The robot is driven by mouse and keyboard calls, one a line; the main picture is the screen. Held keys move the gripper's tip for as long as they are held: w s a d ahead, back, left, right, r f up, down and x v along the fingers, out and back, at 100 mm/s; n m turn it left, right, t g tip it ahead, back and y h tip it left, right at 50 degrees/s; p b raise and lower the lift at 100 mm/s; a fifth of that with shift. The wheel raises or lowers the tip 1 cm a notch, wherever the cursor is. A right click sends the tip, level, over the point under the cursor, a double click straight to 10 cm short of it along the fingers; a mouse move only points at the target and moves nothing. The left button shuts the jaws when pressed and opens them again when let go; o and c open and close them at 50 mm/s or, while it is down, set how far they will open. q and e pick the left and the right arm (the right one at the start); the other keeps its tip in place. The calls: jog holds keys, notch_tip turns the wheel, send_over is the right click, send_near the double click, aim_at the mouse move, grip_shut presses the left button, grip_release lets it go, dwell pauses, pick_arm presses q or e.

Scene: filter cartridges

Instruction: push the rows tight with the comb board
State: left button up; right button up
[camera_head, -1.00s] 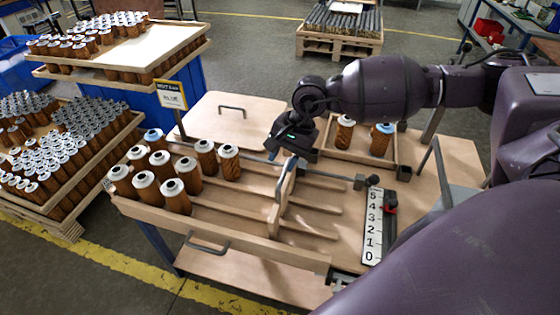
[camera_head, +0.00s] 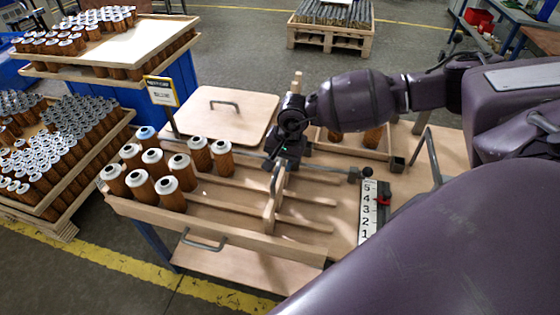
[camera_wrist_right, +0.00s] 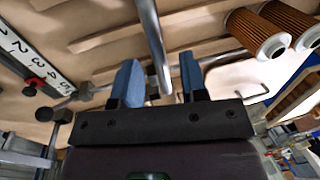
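The comb board (camera_head: 270,208) stands upright across the wooden slats of the cart, with a grey metal handle (camera_head: 276,178). To its left several brown pleated cartridges with pale caps (camera_head: 166,186) stand in rows; one at the back has a blue cap (camera_head: 145,133). The cartridges are apart from the board. My right gripper (camera_head: 275,167) points down over the top of the board. In the right wrist view its blue fingers (camera_wrist_right: 162,82) are apart, with the metal handle (camera_wrist_right: 150,35) between them. Finger contact with the handle is unclear. My left gripper is out of view.
A numbered scale (camera_head: 366,213) with a red pointer (camera_head: 383,200) lies right of the slats. A small tray (camera_head: 352,152) with cartridges stands behind my right arm. A wooden lid (camera_head: 228,118) lies at the back, by a sign (camera_head: 161,91). Loaded pallets stand left.

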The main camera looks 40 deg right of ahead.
jog(key=shift+f, duration=0.35)
jog(key=shift+c, duration=0.2)
grip_shut()
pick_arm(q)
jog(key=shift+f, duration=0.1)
pick_arm(e)
jog(key=shift+w+a, duration=0.1)
jog(key=shift+a, duration=0.05)
